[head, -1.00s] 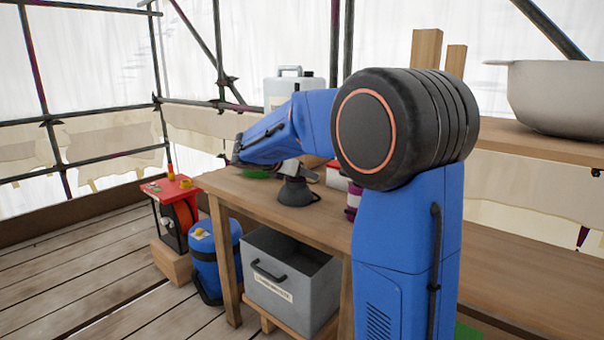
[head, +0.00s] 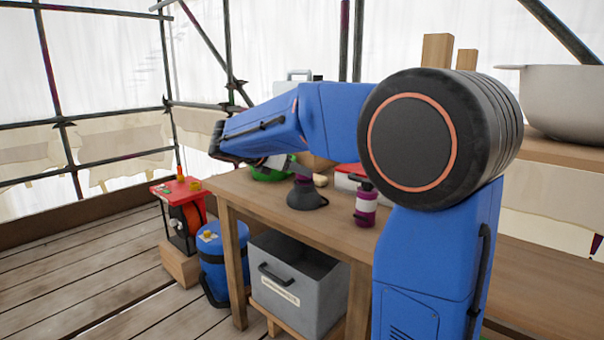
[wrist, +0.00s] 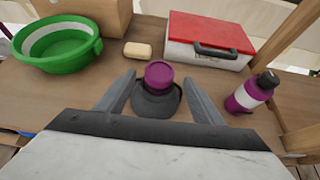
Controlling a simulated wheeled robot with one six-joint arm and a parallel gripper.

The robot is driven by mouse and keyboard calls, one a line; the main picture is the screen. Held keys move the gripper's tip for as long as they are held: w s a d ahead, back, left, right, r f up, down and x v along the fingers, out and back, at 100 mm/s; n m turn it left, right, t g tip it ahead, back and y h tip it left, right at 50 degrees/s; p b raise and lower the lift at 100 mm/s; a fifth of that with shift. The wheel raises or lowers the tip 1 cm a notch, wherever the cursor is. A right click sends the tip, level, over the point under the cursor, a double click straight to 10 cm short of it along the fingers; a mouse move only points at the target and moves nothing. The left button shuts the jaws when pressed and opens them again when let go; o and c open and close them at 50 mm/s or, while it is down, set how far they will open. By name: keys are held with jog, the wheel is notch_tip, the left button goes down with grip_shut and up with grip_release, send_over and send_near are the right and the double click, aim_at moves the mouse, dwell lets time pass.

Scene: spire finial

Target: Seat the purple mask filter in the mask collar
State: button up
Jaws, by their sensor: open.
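The purple mask filter (wrist: 158,74) is a short round piece at the top of the dark grey mask collar (wrist: 156,102). Both show between my fingers in the wrist view. In the head view the collar (head: 306,197) stands on the bench as a dark cone, with a bit of purple filter (head: 303,180) at its top. How deep the filter sits in the collar I cannot tell. My gripper (wrist: 158,78) is open, one finger on each side of the filter, with gaps showing. My forearm partly covers this spot in the head view.
On the bench (head: 270,196) are a green-and-white bowl (wrist: 62,45), a pale soap-like block (wrist: 138,50), a red-lidded white box (wrist: 208,42) and a purple bottle with a black top (wrist: 250,94). A grey bin (head: 290,293) stands below.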

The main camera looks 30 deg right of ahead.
jog(key=s+a+f+m+y, duration=0.3)
jog(key=s+f+m, duration=0.3)
jog(key=s, duration=0.6)
jog(key=s+a+f+m+y, duration=0.4)
jog(key=s+f+m, duration=0.3)
jog(key=s, duration=0.6)
jog(key=s+a+f+m+y, duration=0.4)
jog(key=s+m, duration=0.5)
jog(key=s, duration=0.3)
notch_tip(320, 180, down, 2)
jog(key=shift+s+a+f+t, duration=0.2)
jog(key=shift+s+a+t, duration=0.1)
jog(key=shift+a, duration=0.6)
